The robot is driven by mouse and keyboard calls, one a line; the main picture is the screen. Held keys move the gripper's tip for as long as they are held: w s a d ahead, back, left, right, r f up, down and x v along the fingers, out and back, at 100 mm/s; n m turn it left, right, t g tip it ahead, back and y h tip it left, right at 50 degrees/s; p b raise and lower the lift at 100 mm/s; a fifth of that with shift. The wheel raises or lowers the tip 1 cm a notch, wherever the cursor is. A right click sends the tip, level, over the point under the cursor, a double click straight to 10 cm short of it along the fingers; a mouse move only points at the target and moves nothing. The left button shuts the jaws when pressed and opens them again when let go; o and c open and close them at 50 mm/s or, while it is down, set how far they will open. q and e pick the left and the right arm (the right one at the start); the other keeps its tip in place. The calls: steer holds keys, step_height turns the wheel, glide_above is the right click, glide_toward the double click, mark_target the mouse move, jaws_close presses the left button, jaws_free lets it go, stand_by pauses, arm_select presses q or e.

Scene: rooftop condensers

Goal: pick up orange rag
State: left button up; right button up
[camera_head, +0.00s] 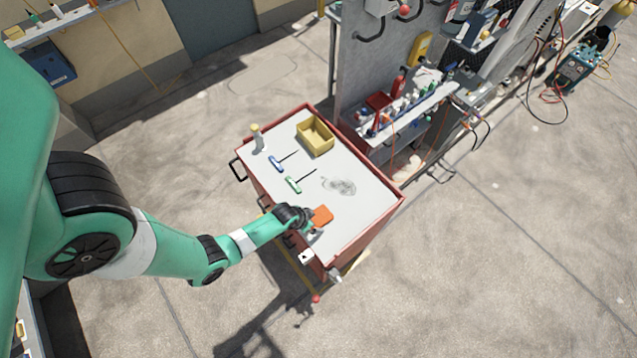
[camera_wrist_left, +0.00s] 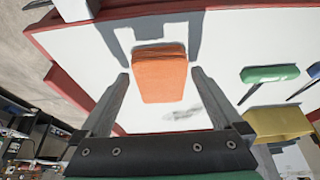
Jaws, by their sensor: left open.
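The orange rag (camera_head: 322,215) is a small folded pad lying flat on the white top of the red tool cart (camera_head: 372,205), near its front edge. My left gripper (camera_head: 311,222) is at the rag's left side in the head view, partly hidden by its own wrist. In the left wrist view the rag (camera_wrist_left: 160,76) shows in the gap between the two open fingers, with bare white surface visible on both sides. The fingers hold nothing, and I cannot tell their exact height above the cart. My right gripper does not show.
On the cart also stand a yellow bin (camera_head: 314,136), a white bottle (camera_head: 257,138), a blue-handled tool (camera_head: 276,163) and a green-handled tool (camera_head: 293,184). A dark smudge (camera_head: 340,186) marks the top. A grey panel with a loaded shelf (camera_head: 410,108) rises behind the cart.

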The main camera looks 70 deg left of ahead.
mark_target(317, 219)
arm_select(q)
steer(key=shift+w+f, duration=0.15)
steer(key=shift+f, duration=0.4)
steer(key=c, duration=1.2)
steer(key=shift+a+r+p, duration=0.1)
steer(key=shift+r+p, duration=0.2)
steer(key=shift+r, duration=0.3)
steer(key=shift+c, duration=0.2)
steer(key=r+p, duration=0.1)
steer(key=r, duration=0.2)
steer(key=shift+d+p, duration=0.2)
steer(key=shift+p, duration=0.1)
steer(key=s+d+r+p, duration=0.6)
steer(key=d+r, duration=0.3)
steer(key=d, duration=0.3)
steer(key=shift+s+p, duration=0.35)
steer(key=shift+s, duration=0.05)
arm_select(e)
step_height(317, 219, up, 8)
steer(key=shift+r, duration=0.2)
